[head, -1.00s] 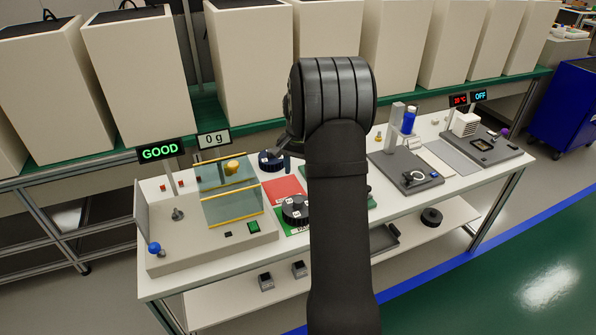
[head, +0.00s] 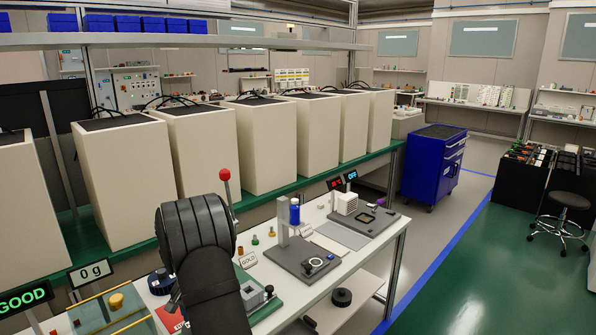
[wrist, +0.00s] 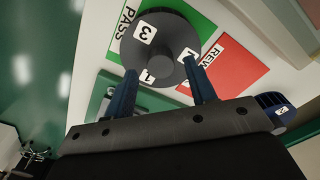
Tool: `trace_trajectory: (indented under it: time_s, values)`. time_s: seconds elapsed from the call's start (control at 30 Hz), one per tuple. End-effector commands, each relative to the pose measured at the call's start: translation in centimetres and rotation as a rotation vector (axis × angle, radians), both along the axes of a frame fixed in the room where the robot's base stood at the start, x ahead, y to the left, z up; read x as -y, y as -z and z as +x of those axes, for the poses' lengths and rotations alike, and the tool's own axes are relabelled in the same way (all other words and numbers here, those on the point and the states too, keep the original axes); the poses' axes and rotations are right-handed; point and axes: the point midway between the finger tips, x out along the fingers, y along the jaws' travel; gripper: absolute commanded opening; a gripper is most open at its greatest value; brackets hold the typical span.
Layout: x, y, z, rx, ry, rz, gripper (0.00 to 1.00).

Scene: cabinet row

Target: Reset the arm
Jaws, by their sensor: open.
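My arm (head: 205,265) rises at the lower left of the head view, with its forearm covering part of the bench. In the wrist view my gripper (wrist: 160,67) is open, its two blue fingers apart. A black round part (wrist: 165,50) with white number labels lies beyond the fingertips, partly over a green PASS card (wrist: 196,28). The fingers overlap its near edge in the picture; I cannot tell whether they touch it. Nothing is visibly gripped.
A red card (wrist: 228,68) lies beside the round part. Tall white cabinets (head: 130,180) stand behind. A blue trolley (head: 433,165) stands right, beside open green floor.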

Motion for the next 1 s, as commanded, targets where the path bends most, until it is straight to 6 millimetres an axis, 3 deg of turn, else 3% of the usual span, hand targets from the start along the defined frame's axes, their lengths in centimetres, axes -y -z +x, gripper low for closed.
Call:
trace_trajectory:
  time_s: [0.2,0.57,0.73,0.87,1.0]
  values:
    - [0.0,-1.4,0.0,-0.002,0.000,-0.001,0.51]
    - [0.0,-1.5,-0.1,-0.003,0.000,-0.001,0.51]
    - [0.1,-0.3,-0.1,-0.005,0.000,-0.002,0.51]
    - [0.1,1.9,-0.1,-0.006,0.000,-0.003,0.51]
    - [0.0,-1.7,0.0,0.001,0.000,0.001,0.51]
